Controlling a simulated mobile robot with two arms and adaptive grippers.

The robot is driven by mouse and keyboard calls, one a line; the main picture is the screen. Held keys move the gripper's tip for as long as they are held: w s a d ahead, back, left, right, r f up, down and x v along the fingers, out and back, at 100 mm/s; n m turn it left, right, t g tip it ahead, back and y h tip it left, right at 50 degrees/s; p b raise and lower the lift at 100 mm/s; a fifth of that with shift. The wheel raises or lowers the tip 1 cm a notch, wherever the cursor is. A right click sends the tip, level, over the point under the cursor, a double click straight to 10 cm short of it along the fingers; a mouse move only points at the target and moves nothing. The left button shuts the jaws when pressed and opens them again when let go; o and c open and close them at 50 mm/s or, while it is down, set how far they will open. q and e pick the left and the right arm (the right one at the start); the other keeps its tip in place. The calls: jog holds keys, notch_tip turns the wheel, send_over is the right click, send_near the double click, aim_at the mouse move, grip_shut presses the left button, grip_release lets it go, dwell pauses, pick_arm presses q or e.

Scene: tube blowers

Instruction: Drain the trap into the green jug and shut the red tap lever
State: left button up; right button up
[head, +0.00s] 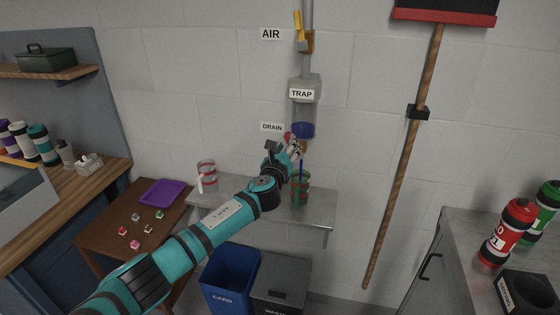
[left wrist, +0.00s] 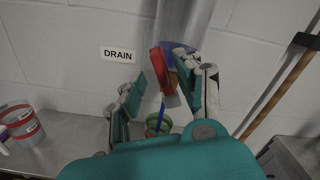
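The grey trap (head: 304,90) hangs on the wall pipe, with blue liquid (head: 303,130) in its clear bowl. A thin blue stream (head: 301,165) runs from the drain down to the green jug (head: 300,190), which has red bands and stands on the shelf below. The stream also shows in the left wrist view (left wrist: 161,106), entering the jug (left wrist: 152,126). The red tap lever (left wrist: 157,62) shows between the fingers of my left gripper (left wrist: 160,83); contact cannot be told. This gripper is open, beside the drain in the head view (head: 293,147). My right gripper is out of view.
Blue (head: 230,280) and grey (head: 281,286) bins stand below. A purple tray (head: 163,192) lies on the brown table.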

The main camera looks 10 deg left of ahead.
pick_arm(q)
jog(key=s, duration=0.8)
jog(key=shift+s+a, duration=0.15)
jog(key=shift+s, duration=0.2)
